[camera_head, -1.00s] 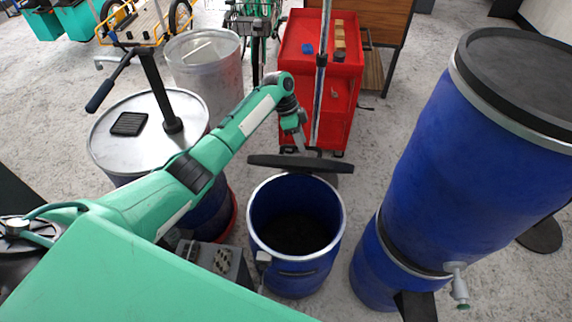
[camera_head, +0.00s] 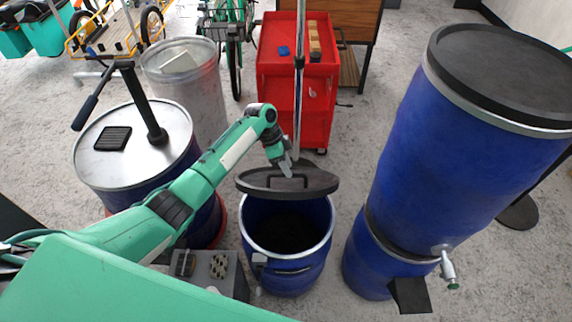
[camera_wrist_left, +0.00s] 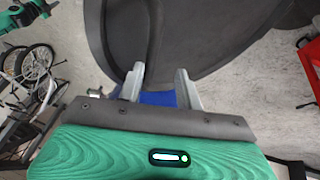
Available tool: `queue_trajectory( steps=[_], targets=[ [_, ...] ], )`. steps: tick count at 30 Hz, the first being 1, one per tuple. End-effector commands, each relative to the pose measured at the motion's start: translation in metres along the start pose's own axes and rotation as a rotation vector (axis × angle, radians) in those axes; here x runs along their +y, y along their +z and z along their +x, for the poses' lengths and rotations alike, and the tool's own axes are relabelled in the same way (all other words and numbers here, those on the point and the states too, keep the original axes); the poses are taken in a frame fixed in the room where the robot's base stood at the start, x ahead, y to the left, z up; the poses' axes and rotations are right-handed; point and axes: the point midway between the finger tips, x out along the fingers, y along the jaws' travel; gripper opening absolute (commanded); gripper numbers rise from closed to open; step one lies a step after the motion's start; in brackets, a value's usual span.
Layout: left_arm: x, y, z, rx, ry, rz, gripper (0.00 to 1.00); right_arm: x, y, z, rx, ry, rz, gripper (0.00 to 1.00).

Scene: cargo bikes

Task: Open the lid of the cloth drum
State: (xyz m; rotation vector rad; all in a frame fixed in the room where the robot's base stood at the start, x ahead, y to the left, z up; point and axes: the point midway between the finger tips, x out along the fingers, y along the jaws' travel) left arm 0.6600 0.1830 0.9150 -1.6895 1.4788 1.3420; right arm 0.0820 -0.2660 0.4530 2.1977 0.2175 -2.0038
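The cloth drum (camera_head: 285,273) is a blue barrel with a pale rim, standing open at the middle front of the head view, its inside dark. Its black lid (camera_head: 318,184) is raised at the drum's far side, tilted, with a handle showing on its face. My left gripper (camera_head: 287,169) is at the lid's upper edge, close to the handle. In the left wrist view, the lid (camera_wrist_left: 215,35) fills the upper middle, and the fingers of my left gripper (camera_wrist_left: 160,85) are apart in front of it. Contact with the lid is unclear. My right gripper is not in view.
A blue drum stack (camera_head: 455,150) with a tap stands close on the right. A steel-topped drum (camera_head: 165,113) with a pump stands left, a metal bin (camera_head: 190,90) behind it. A red cart (camera_head: 318,95) stands behind the lid. A grey box (camera_head: 218,268) sits left of the open drum.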

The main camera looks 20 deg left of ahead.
Motion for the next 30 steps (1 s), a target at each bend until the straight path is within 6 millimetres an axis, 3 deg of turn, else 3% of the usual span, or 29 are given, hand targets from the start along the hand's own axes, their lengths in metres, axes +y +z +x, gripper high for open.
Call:
queue_trajectory(
  steps=[30],
  targets=[
    [-0.019,0.001,-0.071,0.000,-0.002,0.000,0.34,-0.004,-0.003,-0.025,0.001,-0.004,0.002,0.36]
  ],
)
